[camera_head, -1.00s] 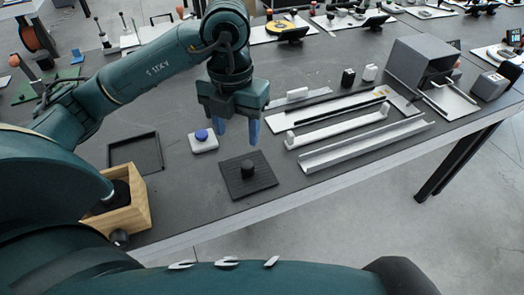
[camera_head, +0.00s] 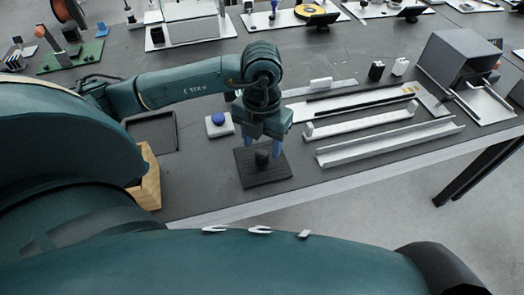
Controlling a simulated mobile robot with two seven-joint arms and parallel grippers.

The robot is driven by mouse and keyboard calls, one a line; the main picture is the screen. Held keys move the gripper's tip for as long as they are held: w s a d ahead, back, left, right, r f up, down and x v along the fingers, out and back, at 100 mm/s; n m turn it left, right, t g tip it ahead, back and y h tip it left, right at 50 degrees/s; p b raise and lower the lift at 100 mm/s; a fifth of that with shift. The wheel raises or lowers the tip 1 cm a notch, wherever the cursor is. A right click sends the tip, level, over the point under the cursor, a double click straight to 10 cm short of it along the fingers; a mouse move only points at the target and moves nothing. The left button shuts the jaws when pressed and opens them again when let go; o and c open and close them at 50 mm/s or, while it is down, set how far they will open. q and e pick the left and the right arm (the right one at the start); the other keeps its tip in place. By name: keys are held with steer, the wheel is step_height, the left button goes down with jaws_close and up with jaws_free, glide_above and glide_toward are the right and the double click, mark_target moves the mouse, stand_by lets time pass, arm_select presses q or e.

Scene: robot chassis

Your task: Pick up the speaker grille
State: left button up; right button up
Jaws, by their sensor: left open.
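The speaker grille appears to be the dark square ribbed plate (camera_head: 249,178) lying flat on the table, with a black knob (camera_head: 262,158) standing at its middle. My left gripper (camera_head: 262,152) points down over this plate with its two blue fingers apart, one to each side of the knob. Nothing shows as held. I cannot tell whether the fingers touch the knob or the plate. My right gripper is out of view.
A white block with a blue button (camera_head: 218,119) stands left of the plate. Long white rails (camera_head: 390,142) lie to the right. A grey housing (camera_head: 459,58) stands at the far right.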

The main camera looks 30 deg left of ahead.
arm_select(q)
steer(key=shift+f, duration=1.35)
steer(key=shift+c, duration=0.5)
steer(key=c, duration=1)
